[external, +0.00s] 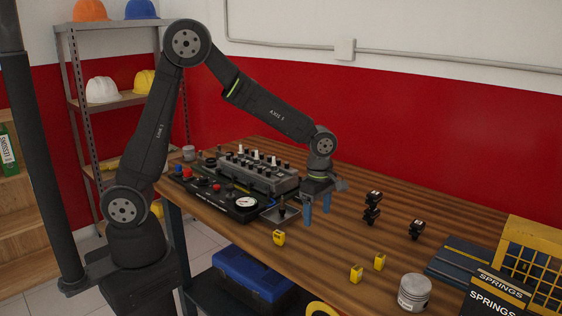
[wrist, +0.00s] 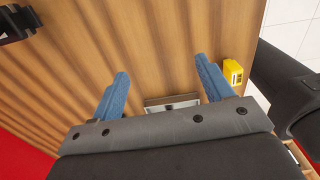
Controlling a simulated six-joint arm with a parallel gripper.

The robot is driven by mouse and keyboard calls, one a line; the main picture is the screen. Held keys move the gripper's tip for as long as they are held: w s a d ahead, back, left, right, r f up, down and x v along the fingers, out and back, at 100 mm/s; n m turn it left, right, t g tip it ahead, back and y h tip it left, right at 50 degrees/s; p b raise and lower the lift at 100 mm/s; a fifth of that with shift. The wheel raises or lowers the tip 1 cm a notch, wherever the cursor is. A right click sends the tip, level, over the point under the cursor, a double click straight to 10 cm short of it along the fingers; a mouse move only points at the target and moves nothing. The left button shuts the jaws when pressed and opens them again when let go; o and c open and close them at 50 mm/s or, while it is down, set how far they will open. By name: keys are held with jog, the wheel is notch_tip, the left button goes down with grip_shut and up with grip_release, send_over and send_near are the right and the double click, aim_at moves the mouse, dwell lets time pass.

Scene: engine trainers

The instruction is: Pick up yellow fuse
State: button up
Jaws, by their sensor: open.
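Several small yellow blocks lie on the wooden table; one yellow block (external: 279,238) is nearest my gripper, with two more yellow blocks (external: 356,273) (external: 379,262) towards the front edge. I cannot tell for sure which is the yellow fuse. My gripper (external: 316,210), with blue fingers, is open and empty above the table, right of the nearest block.
A black engine trainer panel (external: 215,190) stands left of my gripper, with a small metal tray (wrist: 172,101) beside it. Black relays (external: 373,207) (external: 416,229), a metal piston (external: 413,292) and a springs box (external: 497,290) stand to the right. Bare table lies between them.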

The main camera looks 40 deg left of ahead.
jog(key=shift+w+a+f, duration=0.3)
jog(key=shift+w+f, duration=0.05)
jog(key=shift+w, duration=0.15)
